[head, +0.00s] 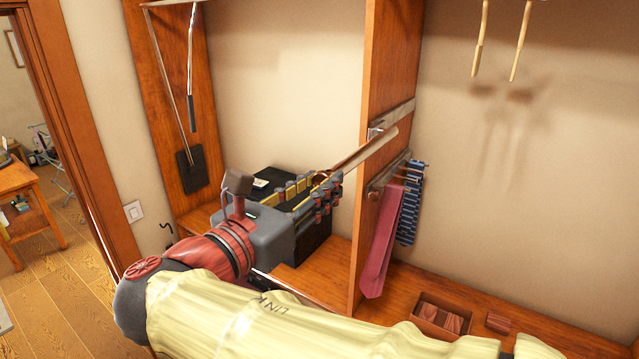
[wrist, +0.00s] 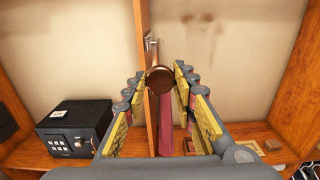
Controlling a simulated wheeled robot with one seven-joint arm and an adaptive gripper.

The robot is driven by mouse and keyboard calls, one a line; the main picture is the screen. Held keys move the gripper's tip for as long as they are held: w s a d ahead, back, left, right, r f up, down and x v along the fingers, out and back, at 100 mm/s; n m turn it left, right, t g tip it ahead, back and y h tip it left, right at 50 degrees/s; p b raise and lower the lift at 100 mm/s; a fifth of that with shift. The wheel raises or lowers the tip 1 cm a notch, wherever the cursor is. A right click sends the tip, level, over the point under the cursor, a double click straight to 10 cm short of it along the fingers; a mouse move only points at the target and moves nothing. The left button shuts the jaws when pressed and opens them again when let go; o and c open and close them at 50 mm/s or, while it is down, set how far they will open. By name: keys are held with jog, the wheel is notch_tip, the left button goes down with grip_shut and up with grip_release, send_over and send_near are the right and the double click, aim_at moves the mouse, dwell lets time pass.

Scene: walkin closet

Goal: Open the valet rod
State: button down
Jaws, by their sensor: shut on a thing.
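The fingers are shut on this end, one on each side.
A black safe (wrist: 75,128) stands left of the divider. A red tie (head: 382,235) and a blue patterned tie (head: 410,210) hang right of it. A small wooden box (head: 418,318) sits on the shelf. Wooden hangers (head: 521,40) hang upper right.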

jog(key=c, duration=1.7)
grip_release()
jog(key=shift+a, duration=0.1)
jog(key=v, duration=1.1)
jog(key=shift+s+a, duration=0.2)
jog(key=shift+s, duration=0.15)
